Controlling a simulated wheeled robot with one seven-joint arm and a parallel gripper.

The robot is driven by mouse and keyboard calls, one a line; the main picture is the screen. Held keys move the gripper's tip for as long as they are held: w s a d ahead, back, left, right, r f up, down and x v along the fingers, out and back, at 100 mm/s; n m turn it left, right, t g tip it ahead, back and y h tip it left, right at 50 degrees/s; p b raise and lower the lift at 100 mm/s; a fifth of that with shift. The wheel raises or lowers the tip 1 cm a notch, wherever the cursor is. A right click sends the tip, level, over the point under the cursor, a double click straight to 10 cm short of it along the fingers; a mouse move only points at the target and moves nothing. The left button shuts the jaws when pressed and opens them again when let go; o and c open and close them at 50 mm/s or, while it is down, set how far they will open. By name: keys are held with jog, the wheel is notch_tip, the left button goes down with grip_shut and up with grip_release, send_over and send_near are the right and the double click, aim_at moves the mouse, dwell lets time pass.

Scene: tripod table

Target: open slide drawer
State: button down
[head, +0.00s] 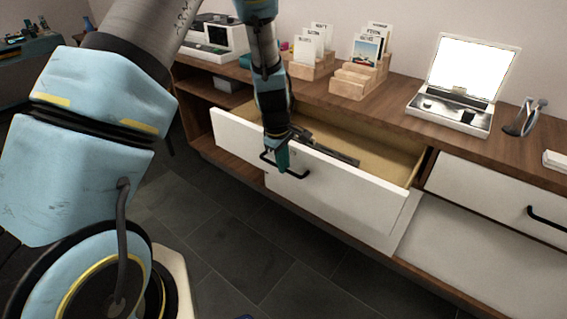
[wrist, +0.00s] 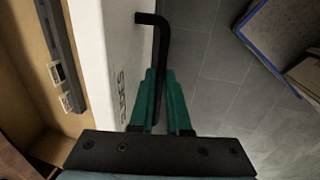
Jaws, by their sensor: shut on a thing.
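The slide drawer (head: 330,187) has a white front and stands pulled out of the wooden cabinet, so its light inside shows. The wrist view shows its white front (wrist: 100,60) with the lettering "SLIDES". Its black bar handle (head: 298,174) also shows in the wrist view (wrist: 158,45). My gripper (head: 282,160) is at the handle, its green fingers (wrist: 162,85) on either side of the bar and shut on it. Part of the handle is hidden by the fingers. A long dark object (head: 325,145) lies inside the drawer.
On the cabinet top are wooden card holders (head: 357,80), an open white case with a bright lid (head: 455,105) and a grey stand (head: 522,122). Another drawer front (head: 490,195) with a black handle is at the right.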

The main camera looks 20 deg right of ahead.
jog(key=c, duration=0.9)
grip_release()
jog(key=v, duration=1)
jog(key=shift+r, duration=0.4)
jog(key=s+a+r+m+p, duration=0.1)
jog(key=a+r, duration=0.3)
jog(key=a, duration=0.6)
jog(key=s+a+r+m+y+p, duration=0.1)
jog(key=s+a+r+m+p, duration=0.1)
jog(key=a, duration=0.8)
jog(key=s+a+r+m+p, duration=0.2)
jog(key=a+r, duration=0.4)
jog(key=a, duration=0.5)
jog(key=shift+s+r+m+y, duration=0.15)
jog(key=shift+s+m+y, duration=0.3)
jog(key=shift+m, duration=0.65)
